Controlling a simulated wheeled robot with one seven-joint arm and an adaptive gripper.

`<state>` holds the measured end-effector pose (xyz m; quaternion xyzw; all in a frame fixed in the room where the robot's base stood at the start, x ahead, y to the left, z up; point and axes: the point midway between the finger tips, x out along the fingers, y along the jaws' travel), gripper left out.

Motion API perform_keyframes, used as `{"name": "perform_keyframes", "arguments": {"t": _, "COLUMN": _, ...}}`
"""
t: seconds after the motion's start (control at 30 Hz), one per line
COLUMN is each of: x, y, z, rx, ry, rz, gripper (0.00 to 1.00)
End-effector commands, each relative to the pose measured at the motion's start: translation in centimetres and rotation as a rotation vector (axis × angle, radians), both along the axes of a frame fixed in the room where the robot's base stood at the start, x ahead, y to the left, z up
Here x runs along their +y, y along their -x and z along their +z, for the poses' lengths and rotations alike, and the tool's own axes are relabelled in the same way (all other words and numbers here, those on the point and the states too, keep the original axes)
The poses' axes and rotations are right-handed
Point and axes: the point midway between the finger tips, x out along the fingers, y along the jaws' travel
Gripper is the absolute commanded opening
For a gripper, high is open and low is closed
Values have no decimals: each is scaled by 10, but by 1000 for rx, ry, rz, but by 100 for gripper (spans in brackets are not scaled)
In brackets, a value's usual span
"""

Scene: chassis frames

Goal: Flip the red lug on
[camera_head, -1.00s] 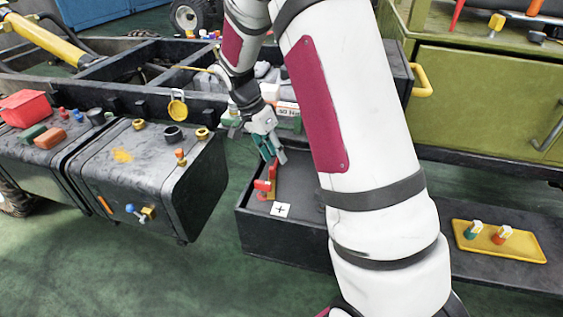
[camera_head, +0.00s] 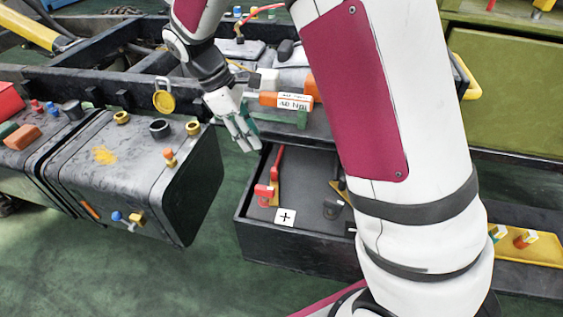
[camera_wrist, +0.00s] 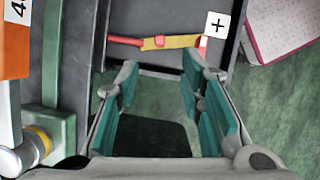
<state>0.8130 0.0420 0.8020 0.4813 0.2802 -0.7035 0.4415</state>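The red lug (camera_head: 265,192) sits in the open black tray (camera_head: 262,252) beside a white plus label (camera_head: 286,217). Its red lever (camera_head: 278,160) stretches toward the back of the tray, alongside a brass-yellow strip. In the wrist view the red lever (camera_wrist: 125,41), a yellow piece and the plus label (camera_wrist: 216,25) show beyond the fingers. My gripper (camera_head: 254,147) is above and left of the tray's back corner, apart from the lug. In the wrist view my gripper (camera_wrist: 160,82) has its teal fingers spread with nothing between them.
A black lug (camera_head: 334,205) stands in the same tray, partly behind my arm. An orange torque tool (camera_head: 290,101) and a green bracket (camera_head: 285,120) lie behind the tray. A black tank (camera_head: 135,175) with knobs stands at left. Green floor is clear in front.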

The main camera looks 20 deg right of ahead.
Motion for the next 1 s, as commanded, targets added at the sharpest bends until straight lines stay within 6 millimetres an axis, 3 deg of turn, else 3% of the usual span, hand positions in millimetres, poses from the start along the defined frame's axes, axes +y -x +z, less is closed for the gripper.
{"name": "perform_keyframes", "arguments": {"t": 0.27, "x": 1, "y": 3, "z": -11, "rx": 33, "ry": -9, "rz": 83, "gripper": 35}}
{"name": "perform_keyframes", "arguments": {"t": 0.7, "x": -28, "y": 16, "z": -88, "rx": 34, "ry": -10, "rz": 81, "gripper": 35}}
{"name": "perform_keyframes", "arguments": {"t": 1.0, "x": -41, "y": 20, "z": -122, "rx": 30, "ry": -10, "rz": 81, "gripper": 35}}
